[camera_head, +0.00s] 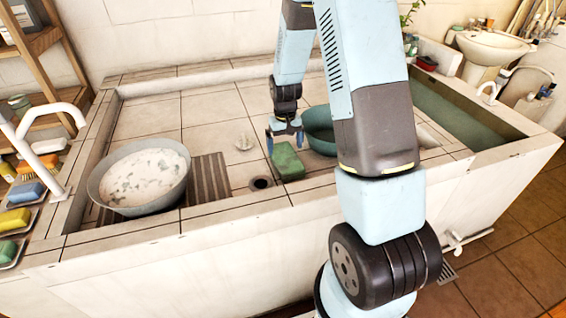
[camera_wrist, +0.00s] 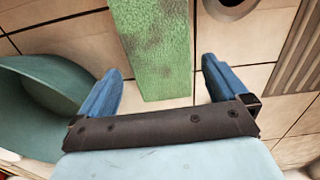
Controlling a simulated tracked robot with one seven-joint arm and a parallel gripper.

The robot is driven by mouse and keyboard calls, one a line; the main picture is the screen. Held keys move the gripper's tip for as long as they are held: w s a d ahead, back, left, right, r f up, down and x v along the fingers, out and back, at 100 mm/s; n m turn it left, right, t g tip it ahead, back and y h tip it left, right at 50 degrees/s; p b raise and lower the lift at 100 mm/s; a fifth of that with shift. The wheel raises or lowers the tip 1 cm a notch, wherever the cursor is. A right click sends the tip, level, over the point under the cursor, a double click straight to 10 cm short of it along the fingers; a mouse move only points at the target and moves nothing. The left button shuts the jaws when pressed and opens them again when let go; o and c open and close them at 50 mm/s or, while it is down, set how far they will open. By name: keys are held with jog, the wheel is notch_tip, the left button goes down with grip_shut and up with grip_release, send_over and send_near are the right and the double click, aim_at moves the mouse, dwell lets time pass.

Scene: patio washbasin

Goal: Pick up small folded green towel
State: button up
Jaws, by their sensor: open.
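The small folded green towel (camera_head: 287,162) lies on the tiled floor of the basin, left of the green bowl and near the drain hole. In the wrist view the towel (camera_wrist: 152,45) runs from the top edge down to between my fingertips in the picture. My gripper (camera_head: 285,138) is open and empty at the towel's far end. Its two blue fingers (camera_wrist: 158,82) lie to either side of the towel's near end in the wrist view. I cannot tell how high they are above it.
The green bowl (camera_head: 319,129) stands close to my gripper's right; its rim shows in the wrist view (camera_wrist: 62,72). A grey basin with foamy water (camera_head: 102,190) stands left on a slatted rack (camera_head: 208,180). The drain hole (camera_head: 261,183) is beside the towel. Tile left of my gripper is mostly clear.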

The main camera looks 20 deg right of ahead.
aim_at(286, 156)
jog(key=shift+s+d+f, duration=0.1)
jog(key=shift+s+f, duration=0.05)
jog(key=shift+f, duration=1.35)
jog(key=shift+s+f, duration=0.1)
jog(key=shift+f, duration=1.35)
jog(key=c, duration=0.7)
jog(key=shift+r, duration=0.1)
